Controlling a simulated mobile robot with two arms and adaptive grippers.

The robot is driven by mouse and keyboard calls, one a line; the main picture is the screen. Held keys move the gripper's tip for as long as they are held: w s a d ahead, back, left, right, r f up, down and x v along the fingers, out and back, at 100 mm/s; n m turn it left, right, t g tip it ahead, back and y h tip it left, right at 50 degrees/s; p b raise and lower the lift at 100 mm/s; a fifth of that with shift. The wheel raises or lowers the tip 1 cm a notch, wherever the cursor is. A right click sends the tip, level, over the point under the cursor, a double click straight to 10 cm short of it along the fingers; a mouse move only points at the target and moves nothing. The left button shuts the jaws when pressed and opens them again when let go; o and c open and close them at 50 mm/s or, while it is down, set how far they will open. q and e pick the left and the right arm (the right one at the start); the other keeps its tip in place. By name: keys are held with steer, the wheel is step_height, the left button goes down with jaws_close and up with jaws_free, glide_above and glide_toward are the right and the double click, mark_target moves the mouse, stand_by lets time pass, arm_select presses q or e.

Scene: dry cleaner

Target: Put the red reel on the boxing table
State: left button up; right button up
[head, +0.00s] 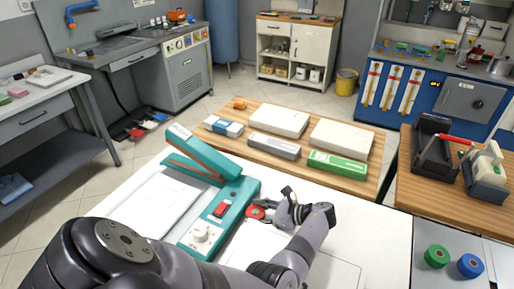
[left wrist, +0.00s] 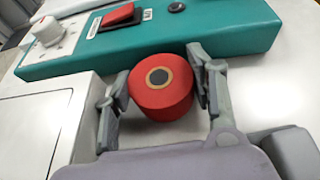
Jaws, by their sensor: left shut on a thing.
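The red reel (head: 257,211) is next to the teal sealing machine (head: 215,215) on the white table (head: 125,200). In the left wrist view the red reel (left wrist: 160,98) has a dark core with a tan ring, and sits between the two fingers. My left gripper (head: 272,211) is shut on it. I cannot tell whether the reel touches the white table or is just above it. A wooden table with boxes (head: 243,155), which looks like the boxing table, stands beyond the machine. My right gripper is not in view.
White, grey and green boxes (head: 338,163) and a small orange item (head: 239,104) take up much of the wooden table. Another wooden table (head: 420,195) with tape dispensers is at right. A green reel (head: 437,256) and blue reel (head: 470,265) lie at lower right.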

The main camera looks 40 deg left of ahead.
arm_select(q)
steer(key=shift+f, duration=0.1)
steer(key=o, duration=1)
steer(key=shift+w+d+r, duration=0.1)
steer(key=shift+d+r, duration=0.1)
steer(key=v, duration=1.1)
steer(key=shift+w+d+r+b, duration=0.1)
steer(key=shift+d+b, duration=0.15)
steer(key=shift+b, duration=0.15)
